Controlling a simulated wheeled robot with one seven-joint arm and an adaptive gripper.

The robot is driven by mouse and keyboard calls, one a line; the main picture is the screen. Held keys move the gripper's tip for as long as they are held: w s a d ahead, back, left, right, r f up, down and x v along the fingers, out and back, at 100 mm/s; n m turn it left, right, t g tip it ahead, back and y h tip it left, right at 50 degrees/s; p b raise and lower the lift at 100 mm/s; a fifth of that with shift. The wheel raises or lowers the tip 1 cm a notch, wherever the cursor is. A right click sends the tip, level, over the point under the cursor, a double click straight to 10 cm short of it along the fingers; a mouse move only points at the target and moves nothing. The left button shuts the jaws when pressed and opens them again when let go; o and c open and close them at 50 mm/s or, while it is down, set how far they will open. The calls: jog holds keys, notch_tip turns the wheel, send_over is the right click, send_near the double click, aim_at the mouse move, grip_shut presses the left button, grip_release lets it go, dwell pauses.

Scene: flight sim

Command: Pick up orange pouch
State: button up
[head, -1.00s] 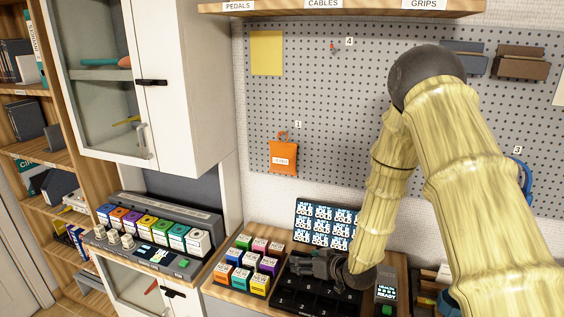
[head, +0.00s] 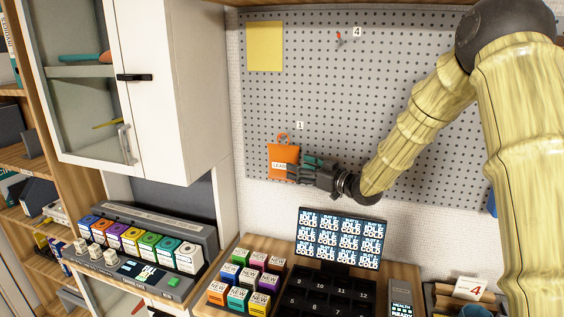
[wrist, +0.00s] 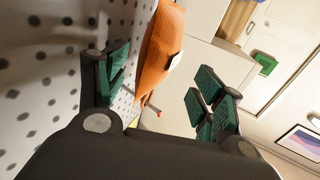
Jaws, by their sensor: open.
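The orange pouch (head: 283,155) hangs on the grey pegboard, by a loop at its top, below the number 1 tag. It has a white label near its lower part. My gripper (head: 303,168) is at the pouch's right side, its fingers reaching toward the pouch's right edge. In the wrist view the pouch (wrist: 161,52) shows beyond and between the two open, green-padded fingers (wrist: 160,90). The finger on the pegboard side is close to the board. Nothing is held. I cannot tell whether a fingertip touches the pouch.
The pegboard (head: 330,100) is close behind the gripper. A white cabinet (head: 180,90) stands left of the pouch. Below are a screen (head: 341,238), a black numbered tray (head: 335,290) and several coloured boxes (head: 247,278). The space in front of the pegboard is mostly clear.

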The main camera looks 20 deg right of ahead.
aim_at(283, 162)
jog(key=shift+p+x, duration=1.9)
jog(key=shift+x, duration=1.85)
jog(key=shift+f, duration=0.1)
jog(key=c, duration=1.2)
